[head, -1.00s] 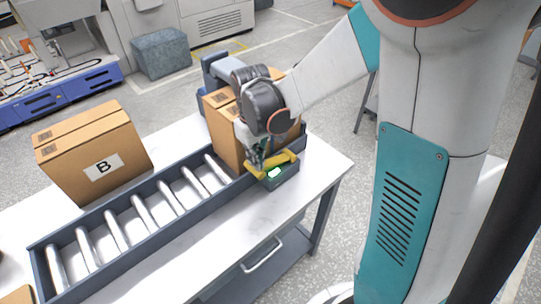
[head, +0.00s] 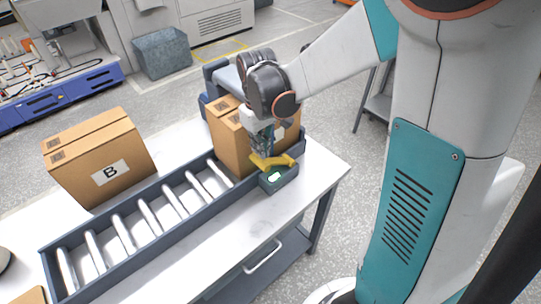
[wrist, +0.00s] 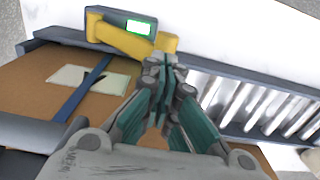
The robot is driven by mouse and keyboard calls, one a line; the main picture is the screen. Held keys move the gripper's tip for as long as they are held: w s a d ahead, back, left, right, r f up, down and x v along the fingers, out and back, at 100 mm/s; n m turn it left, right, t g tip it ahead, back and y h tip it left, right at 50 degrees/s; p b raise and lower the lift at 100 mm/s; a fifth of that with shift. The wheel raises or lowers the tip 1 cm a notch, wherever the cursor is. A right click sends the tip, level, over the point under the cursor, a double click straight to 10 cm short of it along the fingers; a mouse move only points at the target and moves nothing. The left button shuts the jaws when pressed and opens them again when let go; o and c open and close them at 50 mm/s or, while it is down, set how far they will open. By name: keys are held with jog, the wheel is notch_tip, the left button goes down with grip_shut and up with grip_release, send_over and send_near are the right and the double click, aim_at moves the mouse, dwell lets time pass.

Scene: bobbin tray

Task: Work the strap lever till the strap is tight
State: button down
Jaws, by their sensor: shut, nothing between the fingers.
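The yellow strap lever (head: 273,163) sits on a dark grey unit with a lit green-white display (head: 275,177), at the right end of the roller tray. It also shows in the wrist view (wrist: 122,38), lying at a slant beside the display. A dark blue strap (wrist: 84,90) crosses the brown carton (head: 228,140) and a pale label; its tautness cannot be told. My gripper (head: 263,153) is shut and empty, close over the lever. In the wrist view its fingertips (wrist: 170,70) are just below the lever's right end; contact cannot be told.
The grey tray (head: 150,250) with bare rollers runs left from the carton. A carton marked B (head: 100,165) stands behind the tray. The white table top (head: 322,172) is clear right of the lever unit. A grey bin (head: 162,52) stands on the floor behind.

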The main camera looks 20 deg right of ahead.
jog(key=shift+f, duration=0.1)
dwell(0.3)
jog(key=shift+a+f+b, duration=0.9)
jog(key=shift+f+b, duration=1.9)
jog(key=shift+f, duration=0.65)
jog(key=shift+d+r+p, duration=0.3)
jog(key=shift+r+p, duration=0.55)
jog(key=shift+r, duration=0.35)
jog(key=shift+d+r+p, duration=0.3)
jog(key=shift+r+p, duration=0.5)
jog(key=shift+r, duration=0.35)
jog(key=shift+d+r+p, duration=0.3)
jog(key=shift+r+p, duration=0.55)
jog(key=shift+r, duration=0.35)
jog(key=shift+s+r, duration=0.2)
jog(key=shift+r, duration=0.05)
jog(key=s+r+m+t+b, duration=0.3)
jog(key=s+r+t+b, duration=0.2)
jog(key=s, duration=0.9)
jog(key=shift+s+a+m+t+b, duration=0.15)
jog(key=shift+s+m+t+b, duration=0.2)
jog(key=shift+t+b, duration=0.55)
